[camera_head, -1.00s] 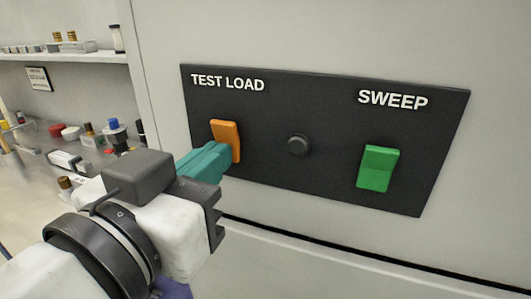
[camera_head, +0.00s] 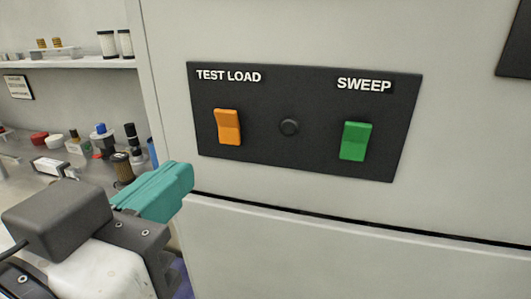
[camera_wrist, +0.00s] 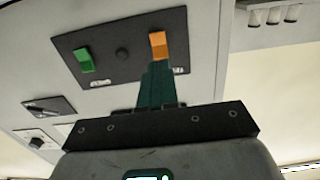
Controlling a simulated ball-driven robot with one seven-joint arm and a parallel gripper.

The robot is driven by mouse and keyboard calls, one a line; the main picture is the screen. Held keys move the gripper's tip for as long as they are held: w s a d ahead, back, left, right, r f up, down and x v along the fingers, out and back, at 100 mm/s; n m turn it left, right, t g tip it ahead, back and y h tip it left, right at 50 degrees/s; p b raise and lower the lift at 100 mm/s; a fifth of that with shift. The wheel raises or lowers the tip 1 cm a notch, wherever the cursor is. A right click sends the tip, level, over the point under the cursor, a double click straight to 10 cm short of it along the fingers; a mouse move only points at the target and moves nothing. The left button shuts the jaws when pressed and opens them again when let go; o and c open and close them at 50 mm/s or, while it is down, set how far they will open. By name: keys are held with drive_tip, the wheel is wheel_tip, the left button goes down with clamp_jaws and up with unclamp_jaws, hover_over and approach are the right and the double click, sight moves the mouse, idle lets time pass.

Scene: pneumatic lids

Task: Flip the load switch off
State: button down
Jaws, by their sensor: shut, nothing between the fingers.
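The orange rocker switch (camera_head: 228,127) sits under the words TEST LOAD on a black panel (camera_head: 260,165). It also shows in the wrist view (camera_wrist: 157,44), upside down, just beyond my fingertips. My gripper (camera_head: 188,178) has teal fingers and is shut with nothing between them. In the head view it is below and left of the orange switch, clear of the panel. The green rocker switch (camera_head: 355,141) sits under the word SWEEP at the panel's right. In the head view, no part of either switch is hidden.
A round black knob (camera_head: 289,127) is between the two switches. The panel is on a pale cabinet face (camera_head: 330,205). Behind my gripper at left, a bench holds bottles and small parts, with a shelf (camera_head: 70,63) above. The space before the panel is clear.

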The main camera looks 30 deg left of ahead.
drive_tip(key=v, duration=0.4)
drive_tip(key=shift+s+d+r, duration=0.1)
drive_tip(key=shift+s+r, duration=0.05)
drive_tip(key=shift+s, duration=0.15)
